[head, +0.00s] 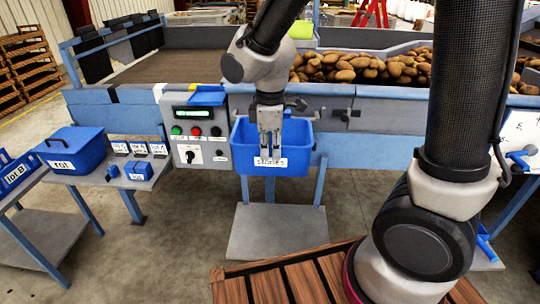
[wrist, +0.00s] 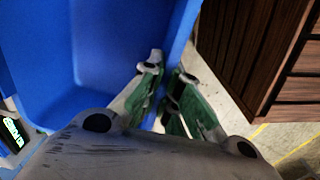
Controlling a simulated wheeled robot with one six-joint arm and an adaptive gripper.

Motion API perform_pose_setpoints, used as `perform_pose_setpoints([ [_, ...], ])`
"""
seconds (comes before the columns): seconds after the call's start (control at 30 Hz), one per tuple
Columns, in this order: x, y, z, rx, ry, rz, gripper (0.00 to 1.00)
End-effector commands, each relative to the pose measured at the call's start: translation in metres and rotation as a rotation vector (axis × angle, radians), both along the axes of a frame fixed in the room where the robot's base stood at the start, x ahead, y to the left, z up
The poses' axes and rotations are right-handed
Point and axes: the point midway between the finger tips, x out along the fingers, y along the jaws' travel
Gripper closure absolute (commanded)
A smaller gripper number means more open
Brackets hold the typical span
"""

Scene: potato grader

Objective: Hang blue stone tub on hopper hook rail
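The blue stone tub (head: 243,158), with a white "stones" label on its front, is upright and raised off the floor at the front of the hopper. My gripper (head: 270,148) points down at the middle of its near wall. In the wrist view, my gripper's fingers (wrist: 167,75) are close together astride the tub's wall, with the tub's inside (wrist: 75,50) to the left. The fingers look shut on this wall. Dark hook-like fittings (head: 298,104) show on the hopper front beside the tub. Whether the tub's far rim touches a hook is hidden.
A control box (head: 194,138) stands close left of the tub. Potatoes (head: 365,68) fill the hopper behind. A low grey shelf (head: 278,238) and wooden slats (head: 285,283) lie below.

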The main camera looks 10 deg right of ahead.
Motion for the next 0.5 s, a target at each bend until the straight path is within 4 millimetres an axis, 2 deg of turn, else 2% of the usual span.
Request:
perform_pose_setpoints([
  [0.5, 0.044, -0.015, 0.0, 0.001, -0.001, -0.001, 1.0],
])
